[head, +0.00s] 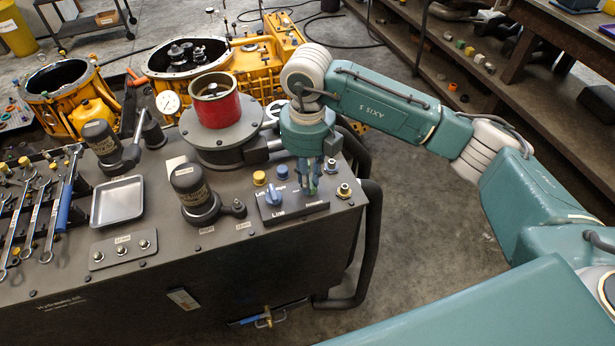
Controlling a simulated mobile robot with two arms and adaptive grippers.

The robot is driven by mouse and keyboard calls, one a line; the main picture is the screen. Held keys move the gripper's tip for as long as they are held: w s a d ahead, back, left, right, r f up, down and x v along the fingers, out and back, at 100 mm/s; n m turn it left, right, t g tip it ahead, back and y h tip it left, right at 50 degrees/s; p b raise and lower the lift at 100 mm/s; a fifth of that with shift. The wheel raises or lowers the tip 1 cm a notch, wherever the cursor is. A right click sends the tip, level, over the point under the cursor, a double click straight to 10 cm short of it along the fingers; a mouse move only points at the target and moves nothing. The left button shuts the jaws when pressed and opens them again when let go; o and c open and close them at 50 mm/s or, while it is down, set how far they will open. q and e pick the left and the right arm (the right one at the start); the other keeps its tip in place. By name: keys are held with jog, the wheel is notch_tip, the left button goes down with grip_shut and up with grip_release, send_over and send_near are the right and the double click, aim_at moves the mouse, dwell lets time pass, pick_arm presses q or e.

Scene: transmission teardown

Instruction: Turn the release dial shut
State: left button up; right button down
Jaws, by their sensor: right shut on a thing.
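My right gripper (311,188) points straight down at the right end of the small black control panel on top of the grey hydraulic unit. Its fingers are closed around a small knob there, which I take for the release dial; the fingers hide most of it, so its angle cannot be read. A larger blue dial (273,195) sits on the same panel, to the left of the fingers and apart from them. My left gripper is not in view.
Yellow (259,177) and blue (281,172) caps stand behind the panel, and brass fittings (344,190) to its right. A red cylinder (216,102) rises behind. A black cylinder (191,184) and metal tray (118,203) stand left. Floor to the right is clear.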

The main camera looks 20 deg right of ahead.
jog(key=shift+w+r, duration=0.1)
jog(key=shift+r, duration=0.05)
jog(key=c, duration=1.6)
grip_release()
jog(key=shift+c, duration=0.2)
notch_tip(320, 180, up, 12)
